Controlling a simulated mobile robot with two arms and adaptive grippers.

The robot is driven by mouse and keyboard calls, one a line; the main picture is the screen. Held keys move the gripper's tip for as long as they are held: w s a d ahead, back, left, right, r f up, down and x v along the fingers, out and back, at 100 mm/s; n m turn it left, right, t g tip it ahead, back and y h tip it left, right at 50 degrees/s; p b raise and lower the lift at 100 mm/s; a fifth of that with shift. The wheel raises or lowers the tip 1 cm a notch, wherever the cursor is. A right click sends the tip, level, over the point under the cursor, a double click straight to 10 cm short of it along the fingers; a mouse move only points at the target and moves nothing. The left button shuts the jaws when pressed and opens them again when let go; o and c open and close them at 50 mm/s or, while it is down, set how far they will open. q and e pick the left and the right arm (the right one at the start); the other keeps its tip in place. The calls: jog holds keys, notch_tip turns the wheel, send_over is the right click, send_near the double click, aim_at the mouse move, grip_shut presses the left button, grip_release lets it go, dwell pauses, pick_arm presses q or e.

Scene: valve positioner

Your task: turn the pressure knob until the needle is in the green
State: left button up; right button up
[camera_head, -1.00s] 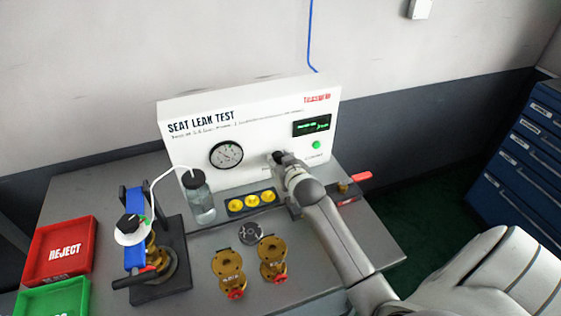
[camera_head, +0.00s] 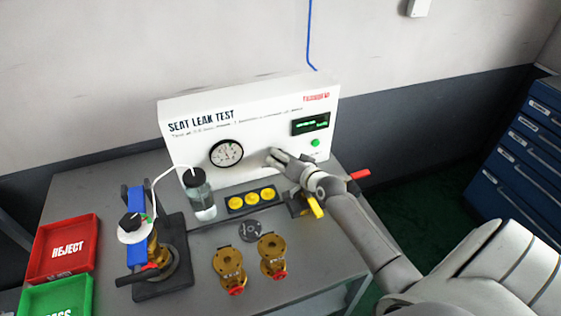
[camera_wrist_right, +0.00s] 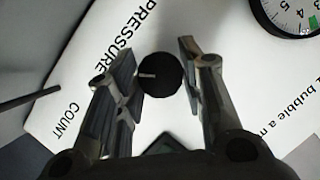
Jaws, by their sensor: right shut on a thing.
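The black pressure knob (camera_wrist_right: 160,75) with a white mark is on the white panel, beside the word PRESSURE, in the right wrist view. My right gripper (camera_wrist_right: 162,80) has its fingers on either side of it and is shut on it. In the head view my right gripper (camera_head: 272,156) is against the panel and hides the knob. The round pressure gauge (camera_head: 226,153) is left of it, too small to read the needle. The right wrist view shows only part of the gauge (camera_wrist_right: 300,15), with a green band near its edge. My left gripper is not in view.
A water bottle (camera_head: 199,197) with a tube and a yellow-dotted block (camera_head: 251,200) stand before the panel (camera_head: 190,155). Two brass valves (camera_head: 229,268) stand nearer. A clamped valve (camera_head: 158,255) and the red REJECT tray (camera_head: 67,250) are left.

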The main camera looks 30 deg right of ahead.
jog(key=shift+f+m+t+y+b, duration=0.1)
jog(key=shift+m+t+y+b, duration=0.5)
jog(key=shift+m+b, duration=0.85)
jog(key=o, duration=1)
jog(key=shift+o, duration=0.2)
jog(key=v, duration=1.2)
jog(key=shift+d, duration=0.1)
jog(key=shift+s+d, duration=0.1)
